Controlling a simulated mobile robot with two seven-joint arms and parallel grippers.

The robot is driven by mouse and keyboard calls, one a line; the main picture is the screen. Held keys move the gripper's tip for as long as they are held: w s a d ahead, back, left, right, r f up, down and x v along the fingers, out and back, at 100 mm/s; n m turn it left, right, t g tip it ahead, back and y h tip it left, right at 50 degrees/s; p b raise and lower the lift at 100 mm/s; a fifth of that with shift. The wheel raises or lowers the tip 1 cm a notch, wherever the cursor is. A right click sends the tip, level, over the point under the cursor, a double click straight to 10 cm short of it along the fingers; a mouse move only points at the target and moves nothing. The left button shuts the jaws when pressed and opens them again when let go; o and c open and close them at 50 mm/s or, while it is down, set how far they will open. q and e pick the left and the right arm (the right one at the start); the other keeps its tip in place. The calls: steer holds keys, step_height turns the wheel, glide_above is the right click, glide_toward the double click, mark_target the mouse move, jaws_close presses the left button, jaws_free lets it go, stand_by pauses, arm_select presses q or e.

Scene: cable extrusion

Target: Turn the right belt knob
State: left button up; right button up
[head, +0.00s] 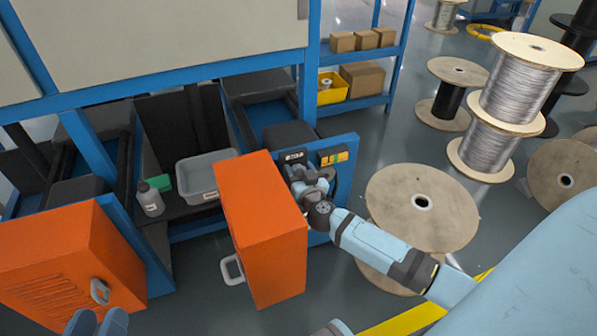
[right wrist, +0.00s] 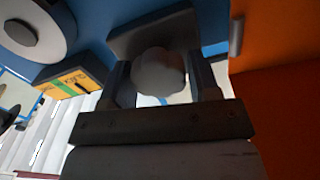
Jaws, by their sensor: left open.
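The grey lobed knob (right wrist: 160,72) shows in the right wrist view, in front of a dark block on a blue panel. In the head view my right gripper (head: 308,186) is at the blue panel (head: 345,160), just behind the orange door, and hides the knob there. My left gripper (head: 97,322) is at the bottom left edge of the head view, partly cut off, open and apart from the knob.
An orange door (head: 262,235) with a white handle stands close left of my right gripper. A second orange door (head: 70,262) is at the left. A grey tray (head: 205,172) and a bottle (head: 150,200) are inside the machine. Large cable spools (head: 425,205) stand right.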

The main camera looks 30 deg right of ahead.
steer(key=c, duration=0.6)
steer(key=shift+o, duration=0.2)
steer(key=shift+r+m+p, duration=0.1)
steer(key=shift+m+p, duration=0.3)
steer(key=shift+p, duration=0.55)
steer(key=shift+m+p, duration=1.05)
steer(key=shift+m, duration=0.15)
arm_select(q)
step_height(320, 180, up, 6)
steer(key=n+t+p, duration=0.1)
steer(key=t, duration=0.1)
steer(key=shift+s+r, duration=0.2)
steer(key=shift+s, duration=0.1)
arm_select(e)
steer(key=shift+f+m, duration=0.2)
steer(key=shift+m, duration=1.2)
steer(key=o, duration=0.9)
steer(key=shift+d, duration=0.1)
